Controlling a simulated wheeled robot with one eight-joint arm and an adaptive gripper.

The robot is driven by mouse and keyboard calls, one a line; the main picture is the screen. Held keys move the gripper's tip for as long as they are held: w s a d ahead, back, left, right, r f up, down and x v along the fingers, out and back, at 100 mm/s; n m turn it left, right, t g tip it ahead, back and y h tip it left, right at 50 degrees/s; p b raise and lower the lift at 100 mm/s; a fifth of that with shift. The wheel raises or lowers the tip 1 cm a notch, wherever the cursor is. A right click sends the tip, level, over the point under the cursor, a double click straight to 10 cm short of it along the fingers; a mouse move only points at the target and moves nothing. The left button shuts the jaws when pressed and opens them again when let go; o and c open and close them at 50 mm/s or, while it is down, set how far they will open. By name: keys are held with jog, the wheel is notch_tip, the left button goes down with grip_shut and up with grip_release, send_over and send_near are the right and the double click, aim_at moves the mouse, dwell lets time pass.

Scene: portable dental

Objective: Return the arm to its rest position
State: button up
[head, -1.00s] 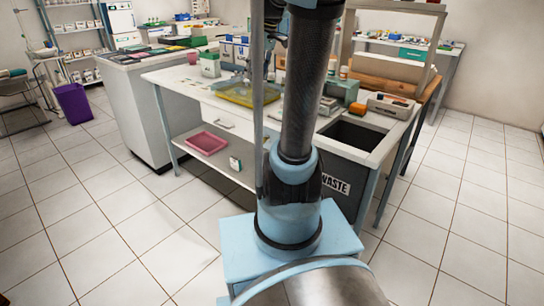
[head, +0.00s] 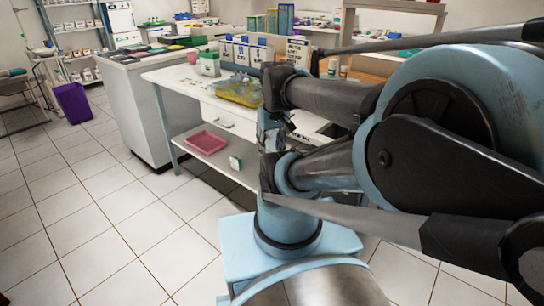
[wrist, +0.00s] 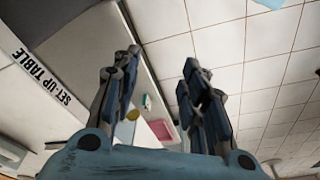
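In the wrist view the two fingers of my gripper (wrist: 161,60) stand apart with nothing between them, so it is open and empty. Behind the fingers are the floor and a table with a pink tray (wrist: 161,130) on its lower shelf. In the head view my arm (head: 440,130) is folded and fills the right half, in front of the white table (head: 180,83). My gripper cannot be made out clearly there among the dark arm links.
The pink tray also shows in the head view (head: 207,142), with a small box (head: 235,163) beside it. A yellow tray (head: 236,92) lies on the table top. A purple bin (head: 73,103) stands at left. The tiled floor at front left is clear.

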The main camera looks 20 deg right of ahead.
jog(key=shift+s+f+m, duration=0.4)
jog(key=shift+s+f, duration=0.55)
jog(key=shift+f, duration=0.3)
